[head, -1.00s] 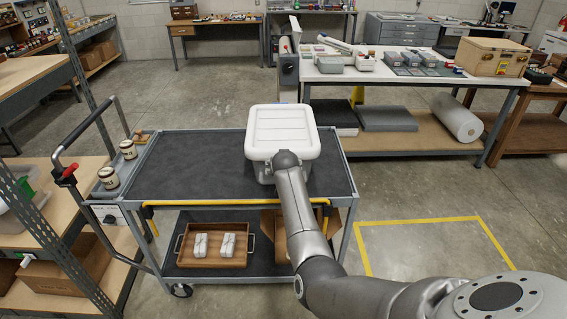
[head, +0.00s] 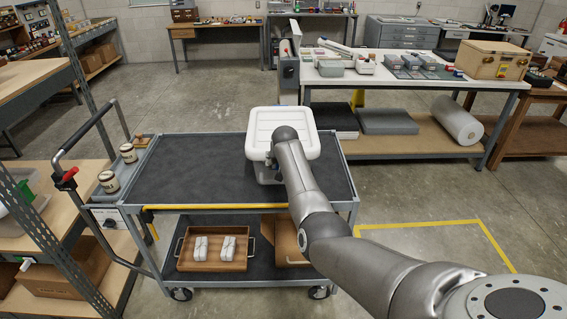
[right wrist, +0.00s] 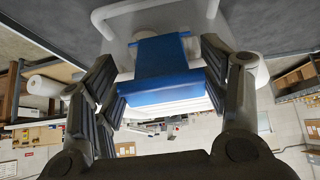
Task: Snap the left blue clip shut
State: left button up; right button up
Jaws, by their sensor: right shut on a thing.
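A box with a white lid (head: 283,117) stands on the right part of the cart's black top (head: 200,165). My right arm reaches over the lid, and my right gripper (head: 268,168) is at the box's near side, mostly hidden by the arm. In the right wrist view a blue clip (right wrist: 160,60) is on the box's side, between the two fingers of my right gripper (right wrist: 165,95). The fingers press on its side edges, shut on it. Whether the clip is latched I cannot tell. The other clips are hidden in the head view. My left gripper is not in view.
The left part of the cart top is clear. Two jars (head: 109,181) stand on a side tray at the cart's left. A wooden tray (head: 184,262) with two white wrapped items is on the lower shelf. A workbench (head: 400,82) with boxes stands behind.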

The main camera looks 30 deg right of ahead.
jog(key=shift+r, duration=0.1)
dwell(0.7)
jog(key=o, duration=1.6)
jog(key=shift+s+a+r, duration=0.1)
jog(key=shift+s, duration=0.05)
jog(key=shift+c, duration=0.2)
jog(key=v, duration=1.1)
jog(key=shift+s+r, duration=0.2)
jog(key=shift+r, duration=0.1)
